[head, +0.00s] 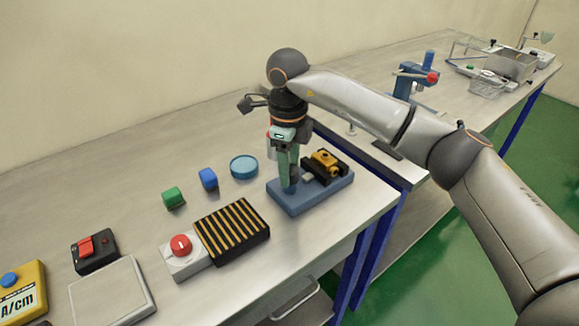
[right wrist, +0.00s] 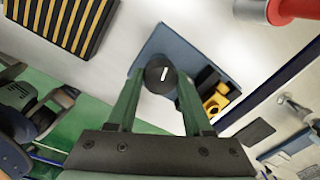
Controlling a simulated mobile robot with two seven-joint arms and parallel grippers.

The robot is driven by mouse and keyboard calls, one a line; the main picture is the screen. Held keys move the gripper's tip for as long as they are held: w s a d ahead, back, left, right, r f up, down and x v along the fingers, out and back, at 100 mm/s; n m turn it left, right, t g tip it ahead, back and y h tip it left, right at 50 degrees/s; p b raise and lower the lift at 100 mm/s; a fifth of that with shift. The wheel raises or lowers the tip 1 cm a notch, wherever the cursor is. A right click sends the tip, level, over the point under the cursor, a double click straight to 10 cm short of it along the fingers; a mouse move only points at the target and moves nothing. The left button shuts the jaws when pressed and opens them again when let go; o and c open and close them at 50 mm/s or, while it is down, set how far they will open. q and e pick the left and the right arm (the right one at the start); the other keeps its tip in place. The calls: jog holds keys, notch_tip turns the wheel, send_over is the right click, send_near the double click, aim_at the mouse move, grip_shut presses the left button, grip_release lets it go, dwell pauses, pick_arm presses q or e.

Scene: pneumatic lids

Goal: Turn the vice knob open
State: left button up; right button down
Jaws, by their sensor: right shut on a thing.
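The vice has a blue base (head: 298,203) near the front right edge of the table, with a black and yellow part (head: 326,162) on it. The base also shows in the right wrist view (right wrist: 195,43). The round dark vice knob (right wrist: 162,75), with a white mark on top, sits between the green fingers of my right gripper (right wrist: 160,80). The gripper (head: 289,187) points down over the left part of the base and is shut on the knob. My left gripper is not in view.
A black and yellow striped block (head: 232,231) and a red button box (head: 181,254) stand left of the vice. A light blue round dish (head: 244,167), a blue block (head: 208,179) and a green block (head: 173,197) lie behind them. A second table (head: 365,100) adjoins at right.

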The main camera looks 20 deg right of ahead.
jog(key=n, duration=0.4)
jog(key=shift+n, duration=0.3)
jog(key=n, duration=0.3)
jog(key=shift+n, duration=0.4)
jog(key=n, duration=0.8)
jog(key=shift+y, duration=0.3)
jog(key=n, duration=0.4)
jog(key=shift+r+n, duration=0.1)
jog(key=shift+n, duration=0.2)
jog(key=n, duration=0.3)
jog(key=shift+n, duration=0.3)
jog(key=n, duration=0.4)
jog(key=shift+w, duration=0.1)
jog(key=shift+n+g, duration=0.3)
jog(key=shift+n, duration=1.6)
